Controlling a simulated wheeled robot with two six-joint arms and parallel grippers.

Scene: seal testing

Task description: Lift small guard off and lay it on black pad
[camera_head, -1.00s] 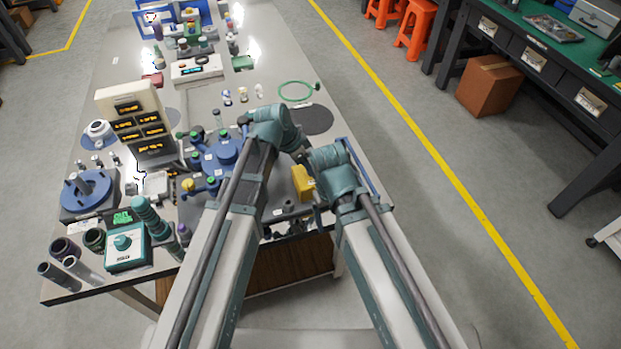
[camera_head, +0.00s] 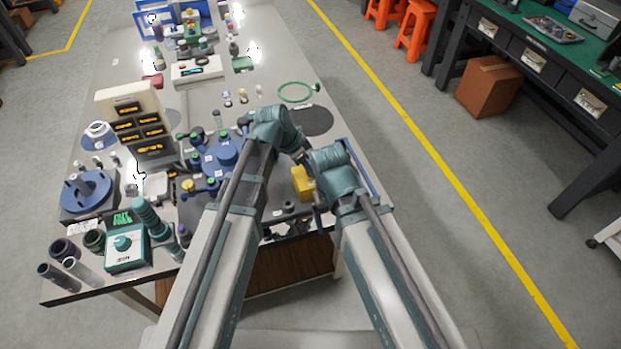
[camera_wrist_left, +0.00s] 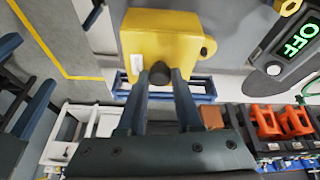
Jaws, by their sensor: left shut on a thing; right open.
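A yellow block-shaped guard (camera_head: 302,184) shows near the right front of the bench in the head view. It fills the upper middle of the left wrist view (camera_wrist_left: 160,35), with a dark round knob (camera_wrist_left: 160,73) on its near side. My left gripper (camera_wrist_left: 160,82) is shut on that knob. In the head view the left gripper (camera_head: 302,158) is partly hidden by its own wrist. I cannot tell whether the guard touches anything below. My right gripper (camera_head: 318,200) is open beside the guard, mostly hidden by its arm.
A blue valve assembly (camera_head: 222,158) stands left of my left arm. A green ring (camera_head: 295,92) lies beyond the pad. A blue frame (camera_head: 362,166) runs along the bench's right edge. A teal box with a green display (camera_head: 125,240) is at the front left.

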